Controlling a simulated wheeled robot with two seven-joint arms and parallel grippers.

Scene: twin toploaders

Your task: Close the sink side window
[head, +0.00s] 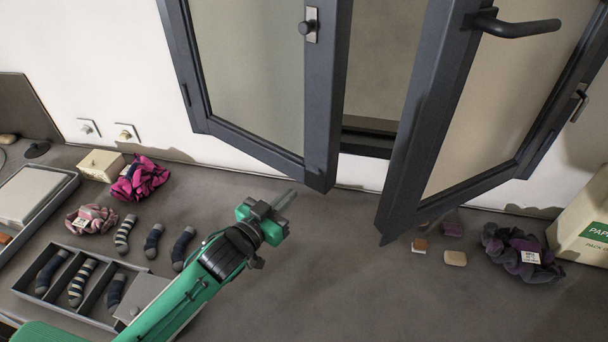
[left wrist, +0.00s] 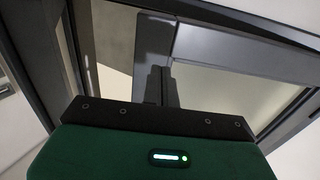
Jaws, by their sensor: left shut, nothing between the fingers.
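A dark grey window has two sashes, both standing open into the room. The left sash (head: 318,110) carries a small plate with a dark knob (head: 308,26). The right sash (head: 430,110) swings further out and has a lever handle (head: 516,25). A gap shows between them. I cannot tell which one is on the sink side. My left gripper (head: 285,200) is shut and empty, just below and left of the left sash's lower corner, apart from it in the picture. In the left wrist view its shut fingers (left wrist: 161,88) point towards dark sash frames (left wrist: 245,52). My right gripper is out of view.
On the worktop (head: 330,270) at left lie a divided sock box (head: 60,295), loose socks (head: 153,240), scrunchies (head: 140,180) and a beige box (head: 101,165). Small blocks (head: 455,258), a dark scrunchie (head: 520,255) and a paper pack (head: 585,220) stand at right. The middle front is clear.

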